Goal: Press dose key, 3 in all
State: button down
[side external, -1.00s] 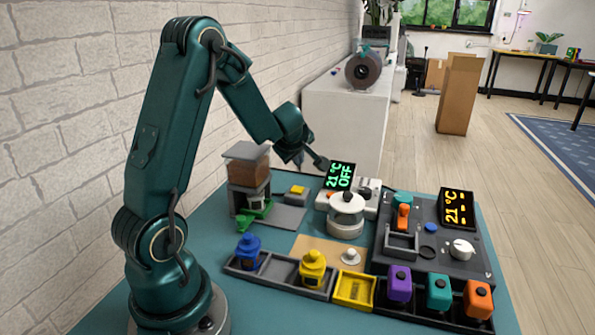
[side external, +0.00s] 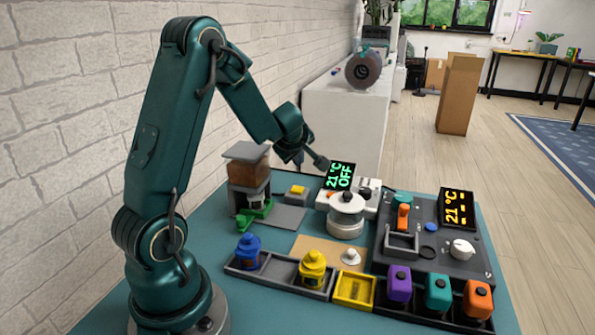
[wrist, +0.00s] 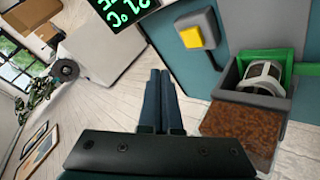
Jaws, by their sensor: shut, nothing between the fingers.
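The dose key appears to be the yellow key (side external: 297,189) on a small grey box beside the granule dispenser (side external: 248,168). The key also shows in the wrist view (wrist: 191,37), at the upper right. My gripper (side external: 322,163) is shut and empty, raised above the table near the green-lit display. In the wrist view its closed fingers (wrist: 160,73) point up the picture, to the left of the key and apart from it. The dispenser has brown granules on top and a green part (wrist: 262,78) at its foot, holding a pale cylindrical piece.
A display reading 21 °C OFF (side external: 340,176) stands close to my fingertips, behind a white round device (side external: 346,215). A dark control panel (side external: 460,263) with a knob is at right. Coloured jars and blocks stand in a front rack (side external: 277,272).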

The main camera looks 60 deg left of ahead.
aim_at(298, 191)
dwell(0.6)
jog(key=shift+s+a+r+m, duration=0.15)
jog(key=shift+m, duration=0.15)
notch_tip(298, 191, up, 4)
jog(key=shift+f, duration=0.25)
jog(key=shift+f, duration=0.15)
jog(key=shift+f, duration=4.25)
